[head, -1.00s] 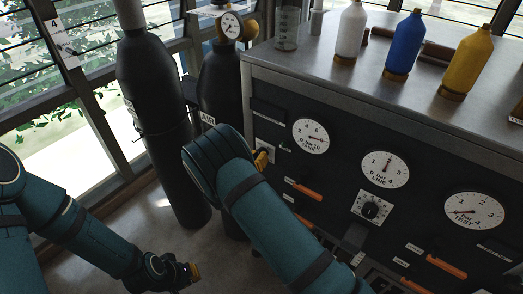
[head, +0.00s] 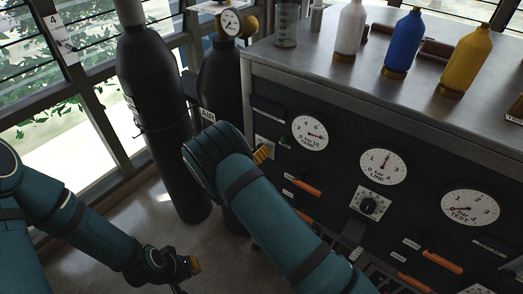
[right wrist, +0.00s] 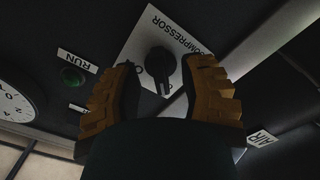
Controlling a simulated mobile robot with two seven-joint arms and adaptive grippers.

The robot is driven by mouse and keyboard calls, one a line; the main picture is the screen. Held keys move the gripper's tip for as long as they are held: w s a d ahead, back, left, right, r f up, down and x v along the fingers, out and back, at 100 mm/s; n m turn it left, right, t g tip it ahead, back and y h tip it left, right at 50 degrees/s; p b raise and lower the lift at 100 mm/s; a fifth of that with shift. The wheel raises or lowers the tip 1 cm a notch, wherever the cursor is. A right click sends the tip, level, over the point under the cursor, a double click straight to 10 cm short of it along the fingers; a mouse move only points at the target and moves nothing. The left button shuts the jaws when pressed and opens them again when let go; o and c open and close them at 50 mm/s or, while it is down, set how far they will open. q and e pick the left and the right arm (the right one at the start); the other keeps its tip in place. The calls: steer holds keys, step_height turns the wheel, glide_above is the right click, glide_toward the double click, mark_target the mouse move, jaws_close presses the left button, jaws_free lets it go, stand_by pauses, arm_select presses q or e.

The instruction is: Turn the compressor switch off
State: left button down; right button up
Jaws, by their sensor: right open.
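The compressor switch is a dark round knob with a bar grip (right wrist: 160,66) on a white plate marked COMPRESSOR (right wrist: 140,42), in the right wrist view. The bar runs roughly up and down in that view, its lower end near an O mark. My right gripper (right wrist: 160,95) is open, its yellow-brown fingertips on either side of the knob, with no clear contact. In the head view my right gripper (head: 263,153) is at the left end of the black panel, and my arm hides part of the panel. My left gripper (head: 194,265) hangs low over the floor; its opening is unclear.
A green RUN lamp (right wrist: 71,76) sits beside the plate. The panel carries several gauges, such as the tank gauge (head: 310,133), orange levers (head: 306,187) and another knob (head: 368,206). Black cylinders (head: 160,110) stand left. Bottles, including a blue one (head: 405,45), stand on the bench top.

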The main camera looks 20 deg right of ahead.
steer(key=shift+a, duration=0.1)
steer(key=v, duration=0.7)
steer(key=v, duration=0.7)
steer(key=s+d+f+g+y+b, duration=0.1)
steer(key=d+f+y, duration=0.2)
steer(key=f+y, duration=0.25)
steer(key=d+f+g+y+b, duration=0.1)
steer(key=d+f+y, duration=0.25)
steer(key=f, duration=0.35)
steer(key=s+a+f+g+y+b, duration=0.2)
steer(key=s+g+y, duration=0.4)
steer(key=s, duration=1.2)
steer(key=f+y, duration=0.1)
steer(key=y, duration=0.1)
steer(key=shift+s+a+y, duration=0.15)
steer(key=shift+a+y, duration=0.15)
steer(key=shift+y, duration=0.1)
